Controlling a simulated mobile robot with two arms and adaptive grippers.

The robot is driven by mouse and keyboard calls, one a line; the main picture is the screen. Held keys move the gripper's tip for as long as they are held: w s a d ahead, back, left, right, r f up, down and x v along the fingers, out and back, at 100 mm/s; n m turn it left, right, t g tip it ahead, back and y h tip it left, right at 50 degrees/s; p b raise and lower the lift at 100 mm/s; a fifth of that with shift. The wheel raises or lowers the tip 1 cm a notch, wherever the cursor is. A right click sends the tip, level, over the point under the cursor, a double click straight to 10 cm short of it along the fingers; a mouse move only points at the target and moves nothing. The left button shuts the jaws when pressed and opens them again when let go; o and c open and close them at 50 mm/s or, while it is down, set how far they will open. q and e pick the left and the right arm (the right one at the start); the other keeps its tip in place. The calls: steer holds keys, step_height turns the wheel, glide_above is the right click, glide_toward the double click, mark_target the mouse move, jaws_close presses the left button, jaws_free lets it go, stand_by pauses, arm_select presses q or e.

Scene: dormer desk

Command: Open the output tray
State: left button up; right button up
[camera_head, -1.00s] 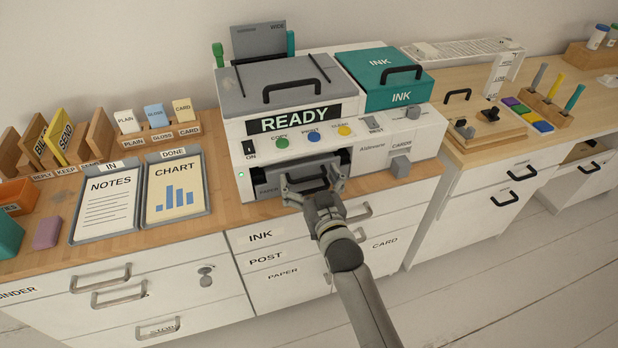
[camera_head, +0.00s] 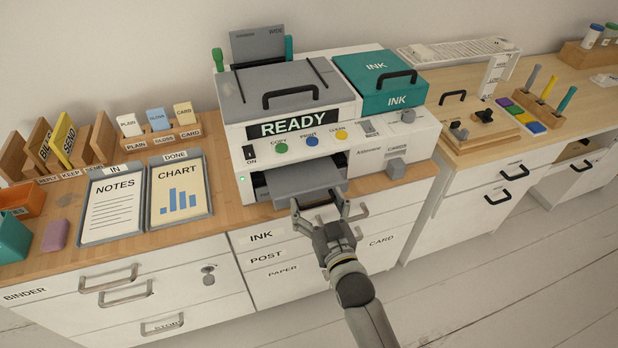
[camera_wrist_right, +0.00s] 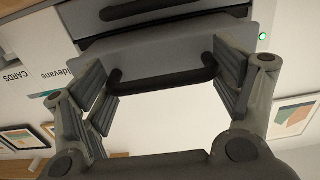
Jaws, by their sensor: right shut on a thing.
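The printer (camera_head: 290,105) stands on the wooden counter and its sign reads READY. Its grey output tray (camera_head: 305,180) sticks out of the front slot toward me, out over the counter's front edge. The tray has a dark bar handle (camera_wrist_right: 163,80) on its front, seen best in the right wrist view. My right gripper (camera_head: 320,202) is at the tray's front, its fingers shut on the two ends of the handle. The right wrist view also shows the fingers (camera_wrist_right: 160,85) on either side of it. My left gripper is not in view.
White drawers marked INK, POST and PAPER (camera_head: 275,255) with bar handles lie below the tray. Two trays, NOTES (camera_head: 113,205) and CHART (camera_head: 178,188), lie left of the printer. A teal ink box (camera_head: 380,85) is at the printer's right. The floor in front is clear.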

steer(key=p+v, duration=0.5)
steer(key=v, duration=1.2)
steer(key=shift+d, duration=0.1)
